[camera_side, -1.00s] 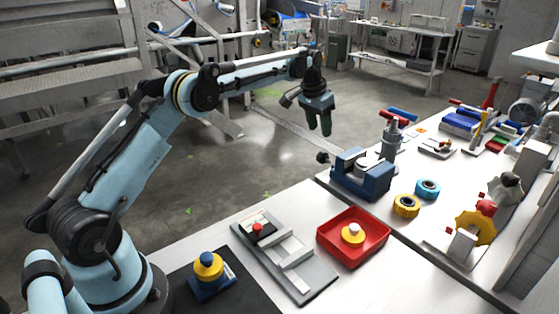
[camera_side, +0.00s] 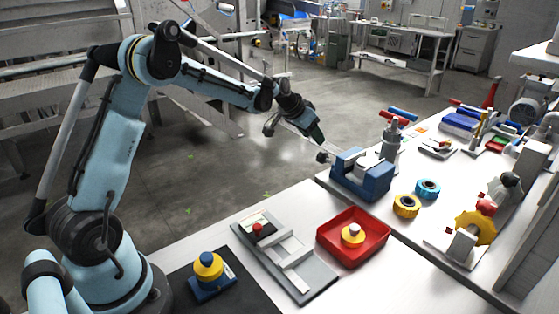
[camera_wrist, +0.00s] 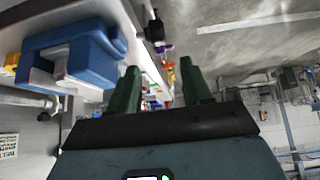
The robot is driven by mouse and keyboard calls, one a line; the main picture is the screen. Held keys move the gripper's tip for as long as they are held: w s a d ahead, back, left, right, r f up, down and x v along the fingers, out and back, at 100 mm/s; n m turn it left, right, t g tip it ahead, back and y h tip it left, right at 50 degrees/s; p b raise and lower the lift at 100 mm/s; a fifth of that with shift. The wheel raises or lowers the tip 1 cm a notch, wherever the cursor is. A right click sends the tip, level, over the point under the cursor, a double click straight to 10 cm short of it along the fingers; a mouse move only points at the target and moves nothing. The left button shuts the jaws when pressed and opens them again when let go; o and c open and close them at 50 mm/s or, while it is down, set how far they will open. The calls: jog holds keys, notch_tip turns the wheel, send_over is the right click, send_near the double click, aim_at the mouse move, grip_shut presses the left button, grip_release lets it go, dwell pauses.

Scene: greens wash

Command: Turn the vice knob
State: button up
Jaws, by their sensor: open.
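The blue vice (camera_side: 365,183) sits at the left edge of the far bench. Its dark knob (camera_side: 323,157) sticks out from its left side, past the bench edge. My gripper (camera_side: 318,136) is tilted down, just above the knob in the side view, and looks apart from it. In the wrist view my two green fingers are spread, with an empty gap between the fingertips (camera_wrist: 158,70). The black knob (camera_wrist: 155,29) shows beyond that gap, and the vice body (camera_wrist: 92,48) is at upper left.
A grey metal cylinder (camera_side: 391,145) stands just behind the vice. Yellow (camera_side: 406,205) and blue (camera_side: 428,188) rings lie to its right. Open floor lies left of the vice.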

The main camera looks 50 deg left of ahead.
aim_at(323, 152)
jog(key=shift+t, duration=0.8)
jog(key=shift+s+f+x, duration=0.3)
jog(key=shift+x, duration=1.4)
jog(key=shift+s+f+x, duration=0.3)
jog(key=shift+x, duration=1.35)
jog(key=shift+s+f+x, duration=0.25)
jog(key=shift+s+x, duration=0.05)
jog(key=shift+x, duration=1.4)
grip_shut()
jog(key=g, duration=0.2)
jog(key=shift+w+f+g, duration=0.1)
jog(key=shift+w+g, duration=0.1)
jog(key=shift+g, duration=1.2)
